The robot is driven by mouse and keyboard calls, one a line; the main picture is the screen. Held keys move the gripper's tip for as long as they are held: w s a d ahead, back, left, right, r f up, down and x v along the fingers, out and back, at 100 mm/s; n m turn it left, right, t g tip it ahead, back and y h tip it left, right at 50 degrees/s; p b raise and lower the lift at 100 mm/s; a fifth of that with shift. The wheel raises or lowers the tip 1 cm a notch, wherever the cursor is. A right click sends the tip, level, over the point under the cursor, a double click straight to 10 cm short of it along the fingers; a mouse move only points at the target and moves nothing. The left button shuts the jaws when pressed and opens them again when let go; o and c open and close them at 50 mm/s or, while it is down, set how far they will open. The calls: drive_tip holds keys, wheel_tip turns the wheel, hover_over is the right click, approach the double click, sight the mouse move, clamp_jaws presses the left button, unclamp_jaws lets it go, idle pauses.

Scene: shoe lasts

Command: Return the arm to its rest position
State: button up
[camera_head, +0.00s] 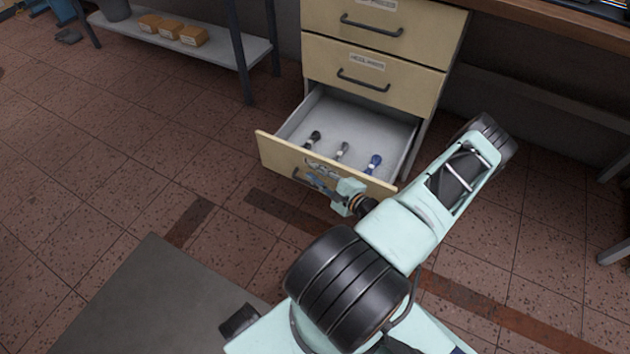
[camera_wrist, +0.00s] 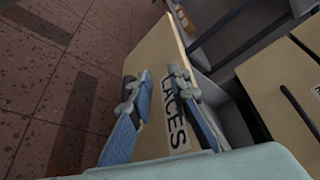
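My gripper (camera_head: 318,178) is at the front panel of the open bottom drawer (camera_head: 272,153), close to its dark handle (camera_head: 298,175). In the wrist view, the two blue-padded fingers (camera_wrist: 158,85) stand apart, with the drawer's label reading "LACES" (camera_wrist: 175,115) showing between and behind them. Nothing is seen held. I cannot tell whether the fingers touch the handle or panel. My arm reaches out from the lower middle of the head view, its elbow bent to the right.
The open drawer holds a black item (camera_head: 313,138), a grey item (camera_head: 342,151) and a blue item (camera_head: 375,162). Two shut drawers (camera_head: 375,65) are above it. A low shelf (camera_head: 225,48) with small boxes stands at back left.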

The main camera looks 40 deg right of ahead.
drive_tip(key=shift+r, duration=0.35)
idle(0.3)
